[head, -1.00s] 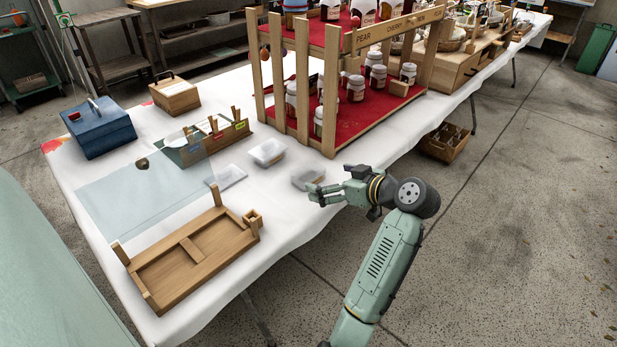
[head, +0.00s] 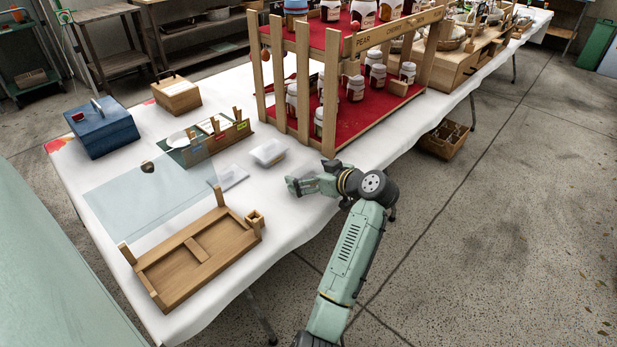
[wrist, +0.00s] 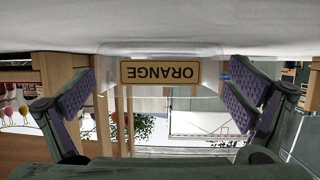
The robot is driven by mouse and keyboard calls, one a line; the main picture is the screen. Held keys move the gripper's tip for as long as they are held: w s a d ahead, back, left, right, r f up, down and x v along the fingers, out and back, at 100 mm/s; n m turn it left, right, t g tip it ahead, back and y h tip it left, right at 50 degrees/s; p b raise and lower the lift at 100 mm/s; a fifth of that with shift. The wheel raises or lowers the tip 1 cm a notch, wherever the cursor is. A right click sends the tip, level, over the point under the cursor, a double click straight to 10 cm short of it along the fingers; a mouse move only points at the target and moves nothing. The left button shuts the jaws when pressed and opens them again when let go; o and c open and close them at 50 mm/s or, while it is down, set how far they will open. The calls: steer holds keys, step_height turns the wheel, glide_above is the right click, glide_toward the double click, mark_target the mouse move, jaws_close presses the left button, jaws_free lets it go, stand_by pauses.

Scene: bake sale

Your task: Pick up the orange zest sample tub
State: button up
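The orange zest sample tub is a clear tub with a wooden label reading ORANGE (wrist: 160,72), upside down in the wrist view. It stands straight ahead, between the tips of my gripper's two fingers or just beyond them. My gripper (wrist: 160,92) is open, one purple-padded finger on each side, with a narrow gap showing at the tub's sides.
A wooden tray (head: 195,255) lies front left. The jar rack (head: 330,150) rises close behind on the right. Some white cloth between these is bare.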

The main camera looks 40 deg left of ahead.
steer(key=c, duration=0.9)
